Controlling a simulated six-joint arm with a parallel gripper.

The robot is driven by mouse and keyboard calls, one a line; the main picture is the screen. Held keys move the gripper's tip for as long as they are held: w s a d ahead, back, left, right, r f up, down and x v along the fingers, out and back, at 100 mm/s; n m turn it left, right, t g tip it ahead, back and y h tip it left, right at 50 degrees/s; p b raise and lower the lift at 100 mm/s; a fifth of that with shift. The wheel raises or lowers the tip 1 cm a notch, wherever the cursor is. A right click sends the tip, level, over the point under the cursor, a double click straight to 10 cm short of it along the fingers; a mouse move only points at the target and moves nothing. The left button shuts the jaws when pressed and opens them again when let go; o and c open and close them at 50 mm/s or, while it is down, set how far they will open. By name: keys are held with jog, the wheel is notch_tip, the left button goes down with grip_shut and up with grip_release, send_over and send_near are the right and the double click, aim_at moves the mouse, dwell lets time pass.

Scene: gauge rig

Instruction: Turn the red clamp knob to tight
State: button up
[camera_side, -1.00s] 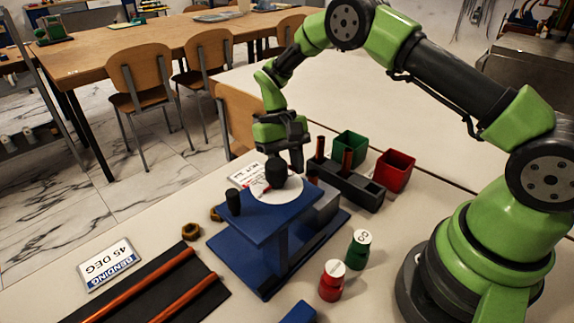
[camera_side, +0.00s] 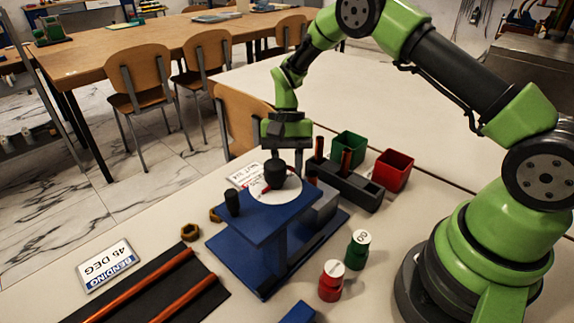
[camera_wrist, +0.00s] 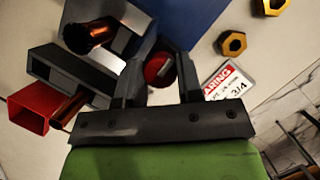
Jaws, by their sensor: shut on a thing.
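The red clamp knob (camera_wrist: 157,70) is round with a grey bar across its top and sits between the fingers in the wrist view. My gripper (camera_wrist: 161,66) is shut on it, one finger on each side. In the side view my gripper (camera_side: 286,166) points down behind the black cylinder on the blue rig (camera_side: 262,221). The knob is largely hidden there, and I cannot read its tight mark. The rig carries a white round dial (camera_side: 281,200) with a red pointer.
A dark holder (camera_side: 362,192) with copper pipes, a green bin (camera_side: 349,147) and a red bin (camera_side: 393,170) stand right of the rig. Red (camera_side: 332,283) and green (camera_side: 358,251) bottles stand in front. Brass nuts (camera_side: 190,231) and a sign plate (camera_side: 108,265) lie left.

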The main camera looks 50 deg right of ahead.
jog(key=o, duration=0.6)
jog(key=v, duration=1)
